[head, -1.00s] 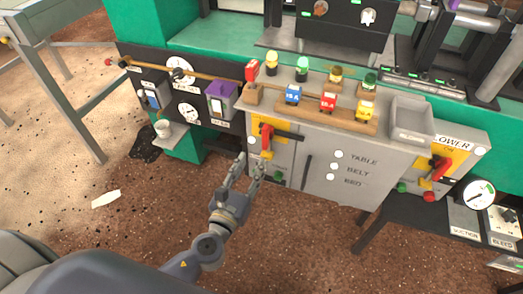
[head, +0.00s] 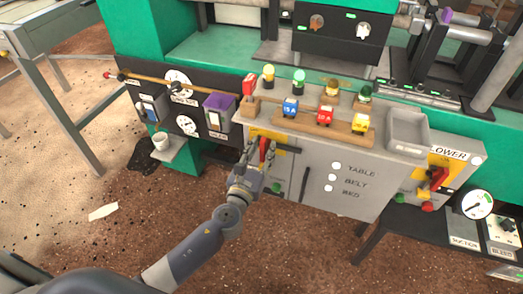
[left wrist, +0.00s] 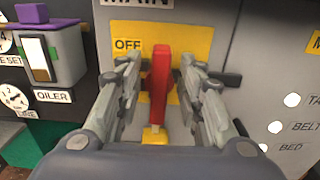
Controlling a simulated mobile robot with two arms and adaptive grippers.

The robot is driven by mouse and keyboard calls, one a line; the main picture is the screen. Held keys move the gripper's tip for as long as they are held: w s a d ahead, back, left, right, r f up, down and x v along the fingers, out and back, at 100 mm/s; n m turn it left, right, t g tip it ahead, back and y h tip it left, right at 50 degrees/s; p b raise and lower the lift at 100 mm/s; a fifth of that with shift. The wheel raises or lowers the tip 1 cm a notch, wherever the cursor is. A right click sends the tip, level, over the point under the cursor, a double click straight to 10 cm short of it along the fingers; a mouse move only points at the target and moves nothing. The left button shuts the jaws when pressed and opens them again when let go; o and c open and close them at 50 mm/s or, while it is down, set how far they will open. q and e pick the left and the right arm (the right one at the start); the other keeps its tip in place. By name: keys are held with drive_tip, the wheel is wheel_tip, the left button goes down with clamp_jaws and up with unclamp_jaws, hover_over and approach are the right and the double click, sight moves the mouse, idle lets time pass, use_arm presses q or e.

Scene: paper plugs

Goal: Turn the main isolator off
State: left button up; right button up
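The main isolator has a red lever handle (left wrist: 159,85) on a yellow plate (left wrist: 192,42), under a panel lettered MAIN, on the grey cabinet. OFF is printed at the plate's upper left. The handle stands about upright, with a yellow piece at its lower end. In the head view the red handle (head: 264,149) is partly covered by my gripper. My left gripper (left wrist: 158,75) is open, with one finger on each side of the handle. Narrow gaps seem to show between fingers and handle. The head view also shows this gripper (head: 257,152) at the cabinet front. My right gripper is out of view.
A second red lever (head: 438,178) is at the cabinet's right end. A purple-topped oiler box (left wrist: 50,45) stands left of the isolator. Small toy-like blocks (head: 325,116) and a grey tray (head: 407,133) sit on top. Open floor lies in front.

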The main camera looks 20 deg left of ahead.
use_arm(q)
clamp_jaws()
